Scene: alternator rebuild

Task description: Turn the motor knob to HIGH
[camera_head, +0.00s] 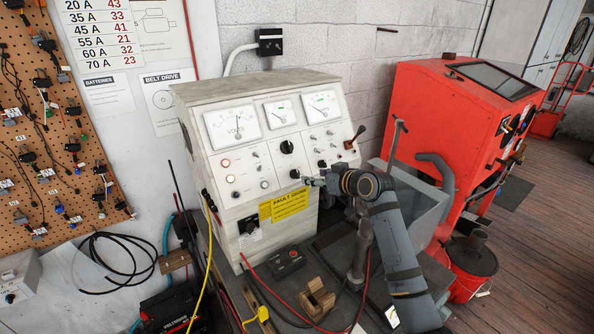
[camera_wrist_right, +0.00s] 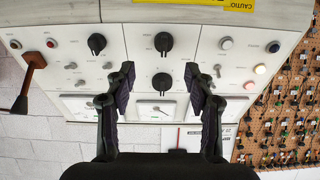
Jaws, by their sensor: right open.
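The cream test bench (camera_head: 245,90) has a sloped panel with several black knobs; their labels are too small to read, so I cannot tell which is the motor knob. In the head view an upper centre knob (camera_head: 287,147) and a lower centre knob (camera_head: 294,174) show. The wrist view shows the panel upside down, with the upper centre knob (camera_wrist_right: 162,82), the lower centre knob (camera_wrist_right: 163,42) and a side knob (camera_wrist_right: 97,44). My right gripper (camera_head: 310,181) is at the panel's lower front. Its open fingers (camera_wrist_right: 160,72) frame the centre knobs, apparently holding nothing. My left gripper is out of view.
Toggle switches, lamps and a brown-handled lever (camera_head: 355,138) surround the knobs. Below the panel are a yellow caution label (camera_head: 284,206), a black control box (camera_head: 287,261), a wooden block (camera_head: 316,301) and cables. A red cabinet (camera_head: 425,120) stands at the right.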

